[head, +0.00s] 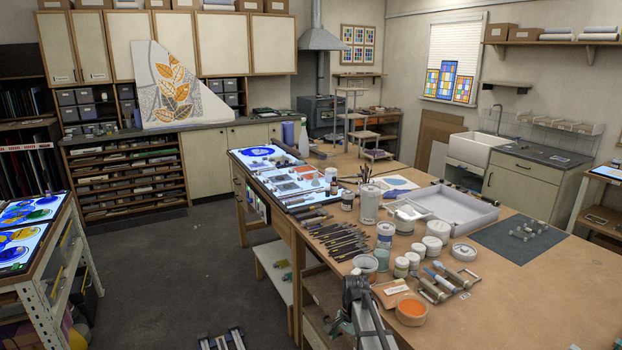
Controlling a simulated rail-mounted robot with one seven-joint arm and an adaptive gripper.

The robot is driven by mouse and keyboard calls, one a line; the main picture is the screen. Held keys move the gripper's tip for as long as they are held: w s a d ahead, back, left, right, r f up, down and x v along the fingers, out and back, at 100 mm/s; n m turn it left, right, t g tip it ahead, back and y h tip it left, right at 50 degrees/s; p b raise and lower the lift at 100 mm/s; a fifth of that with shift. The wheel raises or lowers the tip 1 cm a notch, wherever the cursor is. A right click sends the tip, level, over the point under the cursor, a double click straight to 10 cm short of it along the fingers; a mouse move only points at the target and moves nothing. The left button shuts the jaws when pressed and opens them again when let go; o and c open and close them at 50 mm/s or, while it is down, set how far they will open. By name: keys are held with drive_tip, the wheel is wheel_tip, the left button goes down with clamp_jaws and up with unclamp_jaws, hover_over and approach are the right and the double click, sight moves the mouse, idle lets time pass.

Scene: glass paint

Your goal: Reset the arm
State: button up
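My gripper (358,288) shows at the bottom of the head view, dark, with a pale part of my arm behind it. It is at the near left edge of the long wooden worktable (490,315). The fingers are small and dark here, so I cannot tell whether they are open or shut. I see nothing clearly held in it. A tub of orange powder (411,309) and a labelled packet (391,293) are close to its right.
Brushes and tools (340,240), several white jars (432,245), rollers (445,278) and a white tray (455,210) crowd the worktable. A grey mat (518,240) lies at right. A light table with coloured glass (25,235) stands at left. The floor (165,270) between is mostly clear.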

drive_tip(key=s+d+f+n+g+b, duration=0.1)
drive_tip(key=s+d+f+n, duration=0.1)
drive_tip(key=s+f, duration=0.95)
drive_tip(key=s+d+f+n+g+b, duration=0.1)
drive_tip(key=s+d+f+n+g, duration=0.1)
drive_tip(key=s+f, duration=0.9)
drive_tip(key=s+d+f+n+g, duration=0.1)
drive_tip(key=s+f+n, duration=0.1)
drive_tip(key=s, duration=1.2)
drive_tip(key=s+d+f+n+g+b, duration=0.1)
drive_tip(key=s+f+n, duration=0.2)
drive_tip(key=s, duration=1.2)
drive_tip(key=shift+f+h, duration=0.4)
drive_tip(key=shift+f, duration=0.55)
